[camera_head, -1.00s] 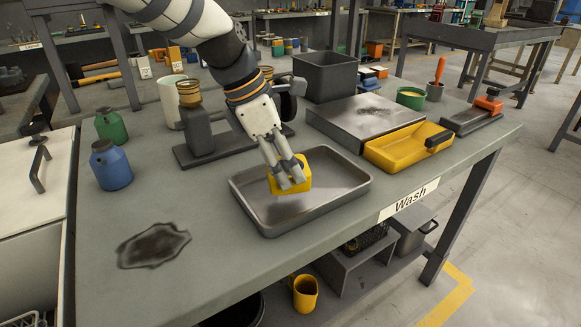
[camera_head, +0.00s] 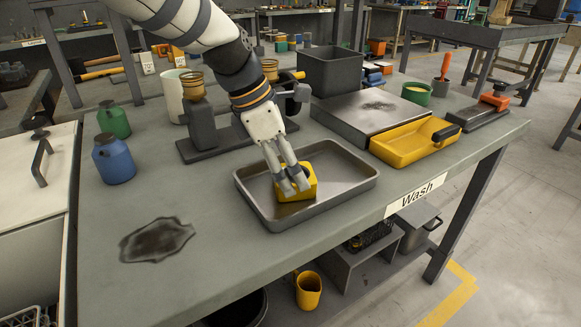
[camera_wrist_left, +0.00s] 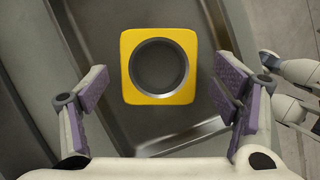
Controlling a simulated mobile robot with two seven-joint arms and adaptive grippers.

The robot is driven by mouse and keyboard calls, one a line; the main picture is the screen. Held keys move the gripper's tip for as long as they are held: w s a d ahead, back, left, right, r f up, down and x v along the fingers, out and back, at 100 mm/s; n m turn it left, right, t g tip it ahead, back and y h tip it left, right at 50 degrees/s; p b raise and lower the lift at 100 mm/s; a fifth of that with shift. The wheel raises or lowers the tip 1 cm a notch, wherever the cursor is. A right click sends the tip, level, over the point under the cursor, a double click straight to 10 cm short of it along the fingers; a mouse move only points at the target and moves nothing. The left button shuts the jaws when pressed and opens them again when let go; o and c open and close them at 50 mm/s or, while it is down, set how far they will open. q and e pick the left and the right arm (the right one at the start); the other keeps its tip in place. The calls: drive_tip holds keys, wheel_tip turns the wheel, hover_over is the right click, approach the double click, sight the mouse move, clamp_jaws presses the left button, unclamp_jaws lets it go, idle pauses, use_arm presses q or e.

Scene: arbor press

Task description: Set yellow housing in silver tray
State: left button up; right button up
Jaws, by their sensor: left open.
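The yellow housing (camera_head: 304,188) is a square block that sits inside the silver tray (camera_head: 356,193) on the bench. In the left wrist view the housing (camera_wrist_left: 130,68) shows a round dark bore facing the camera, and the tray (camera_wrist_left: 90,35) lies beneath it. My left gripper (camera_head: 291,190) is just above the housing and partly hides it in the head view. In the wrist view its fingers (camera_wrist_left: 158,92) are spread wide, with clear gaps on both sides of the housing. My right gripper cannot be made out in the head view.
A yellow tray (camera_head: 405,145) and a grey plate (camera_head: 365,112) stand to the right behind the silver tray. Blue (camera_head: 113,160) and green (camera_head: 114,121) bottles stand at the left.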

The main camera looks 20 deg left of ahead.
use_arm(q)
drive_tip(key=v, duration=1.1)
drive_tip(key=shift+p, duration=0.4)
drive_tip(key=shift+r, duration=0.1)
